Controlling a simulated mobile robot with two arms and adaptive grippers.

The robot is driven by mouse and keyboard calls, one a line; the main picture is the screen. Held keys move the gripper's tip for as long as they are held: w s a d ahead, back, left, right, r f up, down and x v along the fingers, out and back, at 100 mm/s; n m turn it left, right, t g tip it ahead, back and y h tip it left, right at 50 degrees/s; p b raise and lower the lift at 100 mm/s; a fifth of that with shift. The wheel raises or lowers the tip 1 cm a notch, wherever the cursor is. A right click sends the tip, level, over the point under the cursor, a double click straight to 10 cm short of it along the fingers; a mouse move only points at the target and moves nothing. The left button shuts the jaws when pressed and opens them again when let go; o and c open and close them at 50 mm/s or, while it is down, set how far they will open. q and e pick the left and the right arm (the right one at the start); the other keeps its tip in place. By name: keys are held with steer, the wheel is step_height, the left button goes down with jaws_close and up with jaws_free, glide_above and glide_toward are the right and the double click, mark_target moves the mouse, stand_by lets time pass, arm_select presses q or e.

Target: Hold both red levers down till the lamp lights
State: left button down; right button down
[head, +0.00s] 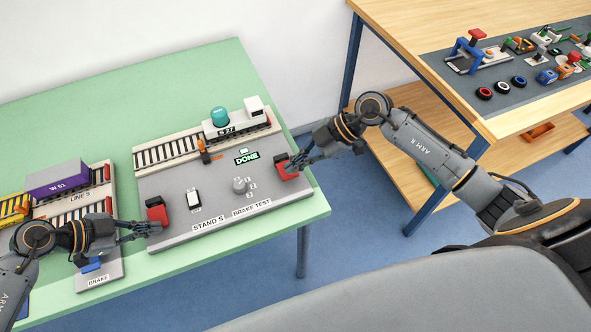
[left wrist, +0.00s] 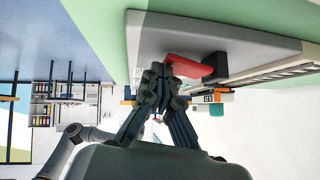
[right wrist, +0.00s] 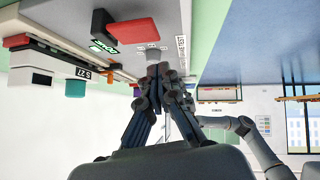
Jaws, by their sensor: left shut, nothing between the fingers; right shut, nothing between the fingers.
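The test stand board (head: 215,213) has a red lever at each front side. The left red lever (head: 156,213) has my left gripper (head: 156,229) at its lower edge, shut and empty. In the left wrist view the fingertips overlap this lever (left wrist: 192,69); contact is unclear. My right gripper (head: 291,166) is shut and empty at the right red lever (head: 283,174). In the right wrist view this lever (right wrist: 137,31) shows beyond the fingertips, apparently with a gap. The DONE sign (head: 246,157) between the levers shows bright green letters and appears lit.
A locomotive with a teal dome (head: 218,116) stands on the rear track. A switch (head: 193,199) and a grey knob (head: 240,186) sit between the levers. A brake board with a purple wagon (head: 58,181) lies left. A wooden table (head: 420,30) stands right.

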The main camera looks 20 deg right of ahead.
steer(key=w+v, duration=0.1)
steer(key=v, duration=0.9)
steer(key=shift+w+r, duration=0.3)
